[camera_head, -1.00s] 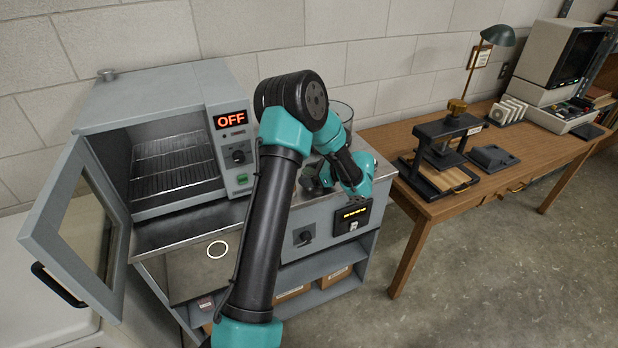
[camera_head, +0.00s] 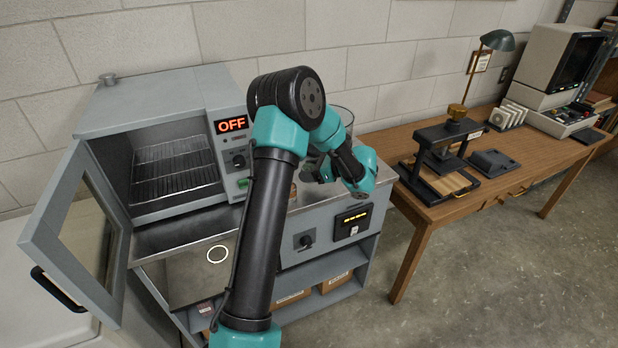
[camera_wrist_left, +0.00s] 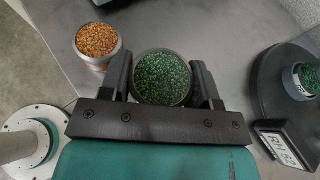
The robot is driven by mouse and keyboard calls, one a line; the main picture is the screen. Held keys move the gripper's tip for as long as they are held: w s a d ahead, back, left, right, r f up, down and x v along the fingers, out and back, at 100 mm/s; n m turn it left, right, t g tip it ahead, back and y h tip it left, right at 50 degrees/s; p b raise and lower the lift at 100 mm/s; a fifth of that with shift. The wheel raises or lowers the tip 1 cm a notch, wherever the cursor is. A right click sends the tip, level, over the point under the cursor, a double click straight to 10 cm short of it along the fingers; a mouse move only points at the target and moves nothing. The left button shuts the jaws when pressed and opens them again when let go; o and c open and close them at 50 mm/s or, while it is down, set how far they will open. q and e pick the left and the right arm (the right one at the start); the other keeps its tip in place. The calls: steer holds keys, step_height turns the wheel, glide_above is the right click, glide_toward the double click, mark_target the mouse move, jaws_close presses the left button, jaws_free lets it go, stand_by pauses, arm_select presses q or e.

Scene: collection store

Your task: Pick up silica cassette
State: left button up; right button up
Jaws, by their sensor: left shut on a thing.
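A round silica cassette (camera_wrist_left: 162,78) full of dark green beads sits between the two fingers of my left gripper (camera_wrist_left: 163,85) in the left wrist view. The fingers are shut on its sides. In the head view my left gripper (camera_head: 318,171) is small and partly hidden by my own arm, above the grey cabinet's metal top. A second cassette with orange beads (camera_wrist_left: 97,41) stands on the metal top beside the held one; its edge shows in the head view (camera_head: 293,190). My right gripper is not in view.
A dark round stand (camera_wrist_left: 275,100) with a green-filled cup (camera_wrist_left: 307,78) and a label plate (camera_wrist_left: 281,148) is right of the gripper. An oven (camera_head: 175,165) with its door (camera_head: 85,235) open stands left. A wooden table (camera_head: 535,140) holds a small press (camera_head: 440,160).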

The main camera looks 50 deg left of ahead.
arm_select(q)
steer(key=s+d+r, duration=0.1)
steer(key=s+d, duration=0.9)
steer(key=d, duration=0.2)
steer(key=shift+s+r, duration=0.15)
steer(key=shift+s, duration=0.1)
